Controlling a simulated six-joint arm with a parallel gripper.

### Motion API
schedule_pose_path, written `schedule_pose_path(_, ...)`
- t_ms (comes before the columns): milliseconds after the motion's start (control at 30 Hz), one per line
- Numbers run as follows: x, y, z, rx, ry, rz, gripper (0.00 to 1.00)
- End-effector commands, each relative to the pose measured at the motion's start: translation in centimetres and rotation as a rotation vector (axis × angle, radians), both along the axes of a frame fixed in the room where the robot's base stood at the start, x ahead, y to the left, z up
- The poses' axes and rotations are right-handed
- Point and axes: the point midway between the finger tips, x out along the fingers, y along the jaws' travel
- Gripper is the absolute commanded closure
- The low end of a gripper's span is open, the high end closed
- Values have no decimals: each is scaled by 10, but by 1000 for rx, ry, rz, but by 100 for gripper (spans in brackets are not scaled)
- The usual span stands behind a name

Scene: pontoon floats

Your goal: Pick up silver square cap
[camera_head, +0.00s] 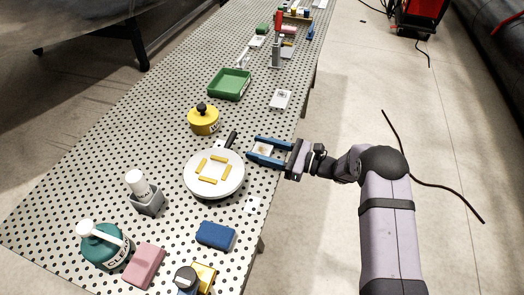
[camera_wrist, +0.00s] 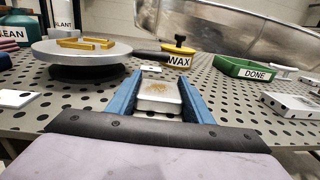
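The silver square cap (camera_wrist: 159,94) is a low, pale block with a brownish mark on top. In the wrist view it sits between the two blue fingers of my gripper (camera_wrist: 159,84), near their tips. In the head view the cap (camera_head: 263,150) also shows between the fingers of my gripper (camera_head: 268,151), over the right edge area of the perforated table (camera_head: 262,187). The fingers stand wide apart, one on each side of the cap. Any gap to its sides is very narrow, and contact is hard to tell. The cap's underside is hidden.
A round white plate (camera_head: 213,189) with yellow bars is left of my gripper. A yellow WAX pot (camera_head: 203,122) and green DONE tray (camera_head: 230,84) stand farther back. A pale block with holes (camera_wrist: 292,105) is to the right. A blue block (camera_head: 215,235) lies nearer.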

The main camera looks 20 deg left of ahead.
Motion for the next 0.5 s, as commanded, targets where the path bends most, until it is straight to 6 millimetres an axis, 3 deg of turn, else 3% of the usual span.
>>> schedule_pose_path(33,0,0,0,0,0,0,67)
schedule_pose_path(100,0,0,0,0,0,0,81)
schedule_pose_path(500,0,0,9,2,-3,0,81)
